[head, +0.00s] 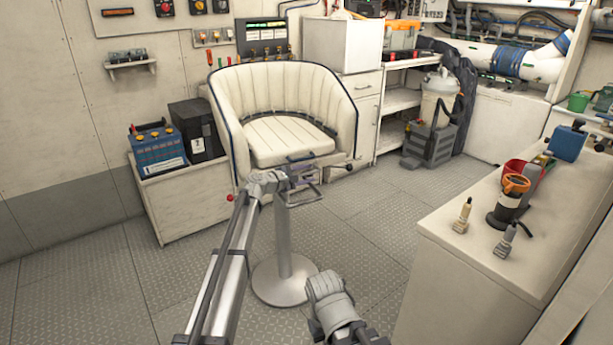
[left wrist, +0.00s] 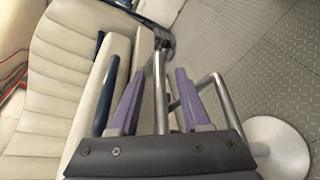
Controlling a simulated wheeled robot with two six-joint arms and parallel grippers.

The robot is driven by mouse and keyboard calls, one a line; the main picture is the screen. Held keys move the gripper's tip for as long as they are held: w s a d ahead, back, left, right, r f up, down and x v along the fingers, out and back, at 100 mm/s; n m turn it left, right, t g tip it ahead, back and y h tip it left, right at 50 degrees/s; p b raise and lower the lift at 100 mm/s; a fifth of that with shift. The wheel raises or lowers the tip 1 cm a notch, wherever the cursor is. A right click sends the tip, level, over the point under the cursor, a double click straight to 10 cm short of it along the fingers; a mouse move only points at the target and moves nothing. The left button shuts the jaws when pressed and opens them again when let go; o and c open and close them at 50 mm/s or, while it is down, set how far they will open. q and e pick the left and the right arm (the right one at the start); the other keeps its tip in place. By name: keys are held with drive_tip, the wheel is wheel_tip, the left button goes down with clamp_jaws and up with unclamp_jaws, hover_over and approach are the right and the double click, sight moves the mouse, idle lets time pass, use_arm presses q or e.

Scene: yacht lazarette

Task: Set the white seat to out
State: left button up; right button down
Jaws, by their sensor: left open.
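The white seat (head: 290,133) is a cream tub chair with blue piping on a grey pedestal (head: 283,235). A dark blue handle (head: 300,157) runs along the front of its cushion. A bent metal bar hangs under the seat front. My left gripper (head: 304,176) is just below the handle at the seat front. In the left wrist view, its purple fingers (left wrist: 160,75) are open, with part of the metal bar (left wrist: 160,95) showing between them. I cannot tell whether they touch it. The seat (left wrist: 70,75) and its blue handle (left wrist: 106,95) lie left of the fingers.
A low white locker (head: 188,200) with a blue battery (head: 157,148) and a black box (head: 196,130) stands left of the seat. A white counter (head: 480,275) with bottles and tools is at the right. Cabinets line the back. The chequered metal floor (head: 370,215) is mostly clear.

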use_arm(q)
clamp_jaws()
idle(1.4)
